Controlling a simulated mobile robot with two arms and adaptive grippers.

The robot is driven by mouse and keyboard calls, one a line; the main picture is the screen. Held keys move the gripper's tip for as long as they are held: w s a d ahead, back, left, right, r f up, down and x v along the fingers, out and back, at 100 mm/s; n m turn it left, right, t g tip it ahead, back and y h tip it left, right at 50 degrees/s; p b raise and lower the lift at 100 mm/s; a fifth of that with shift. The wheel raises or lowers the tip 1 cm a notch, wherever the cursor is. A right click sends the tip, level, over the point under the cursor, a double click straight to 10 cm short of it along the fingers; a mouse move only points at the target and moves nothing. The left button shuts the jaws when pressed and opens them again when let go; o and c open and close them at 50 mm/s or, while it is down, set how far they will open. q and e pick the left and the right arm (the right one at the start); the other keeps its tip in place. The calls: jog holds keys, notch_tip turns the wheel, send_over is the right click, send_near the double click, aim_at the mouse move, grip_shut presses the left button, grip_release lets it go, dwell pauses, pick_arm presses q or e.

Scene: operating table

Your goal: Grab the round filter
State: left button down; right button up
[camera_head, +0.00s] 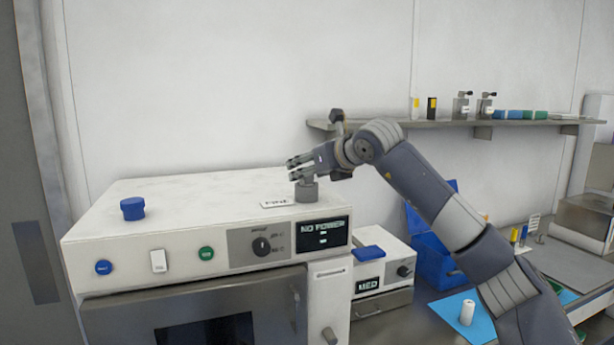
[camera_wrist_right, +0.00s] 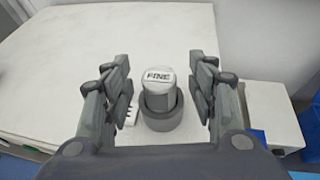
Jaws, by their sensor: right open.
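A grey round piece with a light top marked FINE (camera_wrist_right: 158,77) stands upright in a dark grey ring-shaped base (camera_wrist_right: 161,113) on top of the white machine (camera_head: 200,190). In the head view the grey base (camera_head: 306,193) shows near the machine's right rear edge, beside a small label card (camera_head: 277,203). My right gripper (camera_head: 293,165) is at the round piece. In the right wrist view its fingers stand open on both sides of the piece, with gaps on each side. My left gripper is not in view.
A blue round knob-like piece (camera_head: 132,209) stands on the machine's left part. A smaller MED device (camera_head: 382,262), a blue bin (camera_head: 436,262) and a white cylinder (camera_head: 467,312) on a blue sheet are to the right. A wall shelf (camera_head: 450,123) holds bottles.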

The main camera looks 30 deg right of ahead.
jog(key=shift+w+f, duration=0.35)
jog(key=shift+w, duration=0.3)
jog(key=shift+s+r, duration=0.1)
jog(key=shift+s, duration=0.05)
jog(key=c, duration=1.2)
